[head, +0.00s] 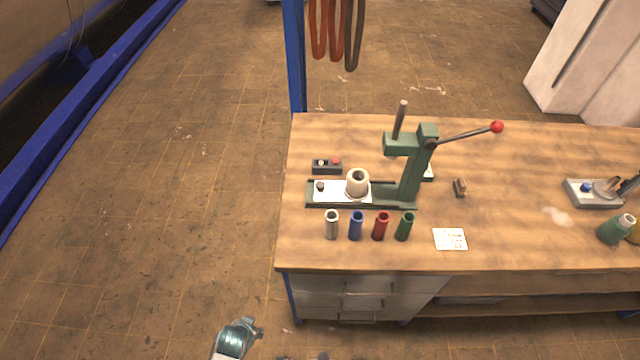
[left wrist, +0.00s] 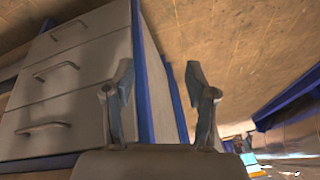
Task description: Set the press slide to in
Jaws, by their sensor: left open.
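A green arbor press (head: 410,170) with a red-knobbed lever (head: 497,127) stands on the wooden workbench. A cream cup-like holder (head: 357,182) stands on the slide's right part, left of the press column. My left gripper (head: 248,330) is low in front of the bench's left end, well away from the press. In the left wrist view my left gripper (left wrist: 160,88) is open with nothing between its fingers. My right gripper is not visible.
A small dark switch box (head: 327,167) sits behind the slide. White, blue, red and green tubes (head: 380,226) stand in front of it. A white card (head: 450,239) lies to their right. Bench drawers (left wrist: 75,85) are close to my left gripper.

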